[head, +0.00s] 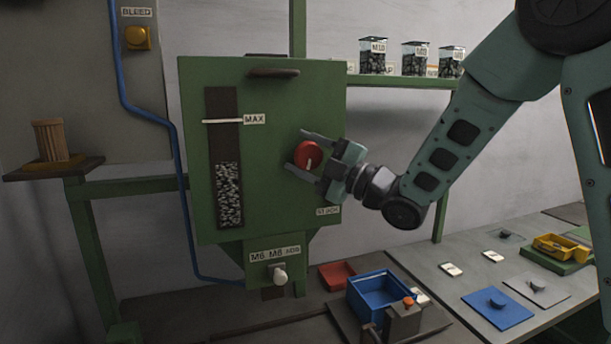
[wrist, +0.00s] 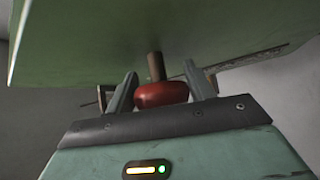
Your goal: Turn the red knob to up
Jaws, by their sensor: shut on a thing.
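The red knob (head: 306,153) sits on the right part of the green machine's front face (head: 285,110). A pale mark shows low on the knob. My gripper (head: 296,151) comes in from the right, with one finger above the knob and one below it. In the wrist view the knob (wrist: 160,95) is between the two fingers of my gripper (wrist: 160,88), on a brown shaft (wrist: 155,66) that runs to the green panel. My gripper is shut on the knob. The fingers' contact with the knob is partly hidden.
A dark handle (head: 273,73) juts from the panel's top. A white-ended lever (head: 280,275) is below the panel. A shelf (head: 402,82) with jars is behind my arm. A blue bin (head: 383,296) and other parts stand on the bench at lower right.

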